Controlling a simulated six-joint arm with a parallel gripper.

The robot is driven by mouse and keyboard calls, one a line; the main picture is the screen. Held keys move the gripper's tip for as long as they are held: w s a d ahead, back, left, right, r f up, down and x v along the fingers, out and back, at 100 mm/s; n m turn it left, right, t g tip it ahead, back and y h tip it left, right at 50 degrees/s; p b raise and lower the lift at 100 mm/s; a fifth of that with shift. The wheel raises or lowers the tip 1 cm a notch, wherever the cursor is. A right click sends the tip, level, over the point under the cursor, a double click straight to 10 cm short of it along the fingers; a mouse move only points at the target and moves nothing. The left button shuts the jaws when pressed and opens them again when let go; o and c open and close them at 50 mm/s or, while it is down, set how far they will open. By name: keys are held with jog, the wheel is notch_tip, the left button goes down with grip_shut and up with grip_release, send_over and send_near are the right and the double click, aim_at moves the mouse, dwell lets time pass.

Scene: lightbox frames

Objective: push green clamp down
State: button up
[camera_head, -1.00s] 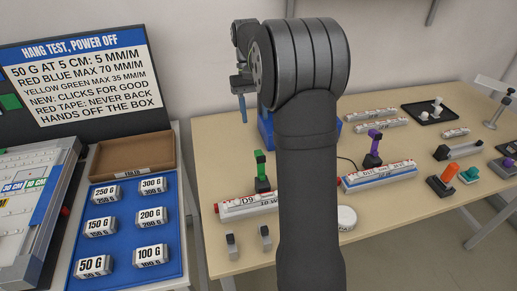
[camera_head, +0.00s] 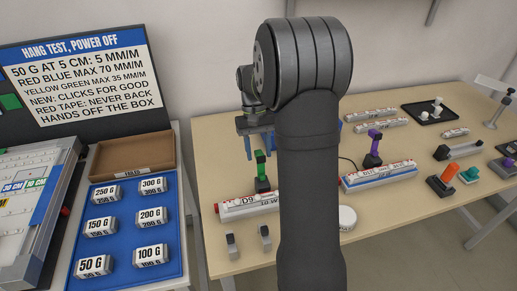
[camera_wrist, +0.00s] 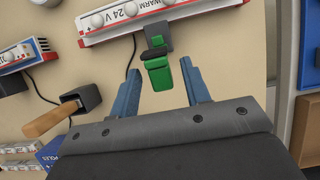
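My gripper (camera_head: 261,148) is at the top of the clamp in the head view, partly hidden by my arm. In the wrist view my gripper (camera_wrist: 160,66) is open and empty-handed, with its two blue-grey fingers spread wide. A strip marked WARM 24 V (camera_wrist: 150,18) lies just beyond the clamp.
A purple clamp (camera_head: 373,150) stands behind a second strip (camera_head: 378,176) to the right. A wooden-handled tool (camera_wrist: 50,119) sits in a dark holder left of my gripper in the wrist view. Two small grey blocks and a white round puck (camera_head: 347,218) are at the front.

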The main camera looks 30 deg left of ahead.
grip_shut()
